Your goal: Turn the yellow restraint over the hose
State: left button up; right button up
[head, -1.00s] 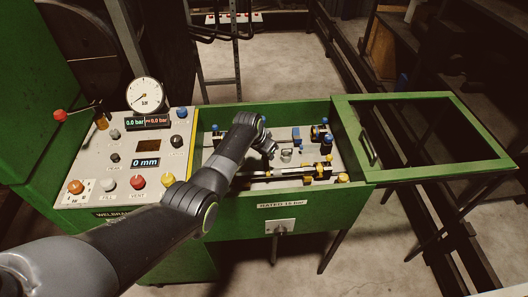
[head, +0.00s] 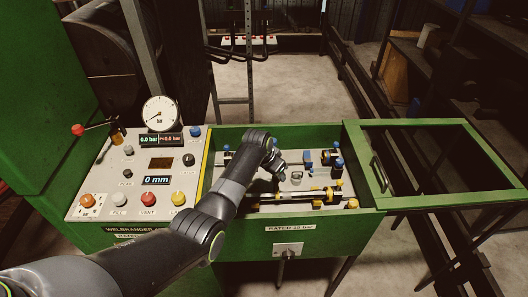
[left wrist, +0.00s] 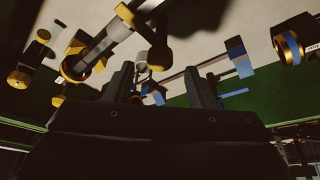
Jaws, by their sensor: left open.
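In the head view the hose (head: 298,197) lies left to right along the front of the green tub, with yellow fittings along it. A yellow piece (head: 334,195) sits at its right part; I cannot tell for sure which yellow piece is the restraint. In the left wrist view the hose (left wrist: 100,48) runs diagonally at upper left, with a yellow piece (left wrist: 76,66) around its lower end and another yellow piece (left wrist: 130,16) at the top. My left gripper (head: 281,173) is above the tub, just behind the hose; its two fingers (left wrist: 161,86) stand apart and empty. My right gripper is out of view.
Blue-capped fittings (head: 338,164) stand at the tub's right and back. The control panel (head: 108,180) with gauge (head: 160,114) and buttons is on the left. The framed lid (head: 362,165) is swung open to the right. The tub's green front wall (head: 330,232) rises before the hose.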

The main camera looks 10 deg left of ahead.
pick_arm(q)
jog(key=b+v, duration=0.1)
jog(key=v, duration=1.3)
jog(key=shift+r, duration=0.4)
jog(key=shift+s, duration=0.15)
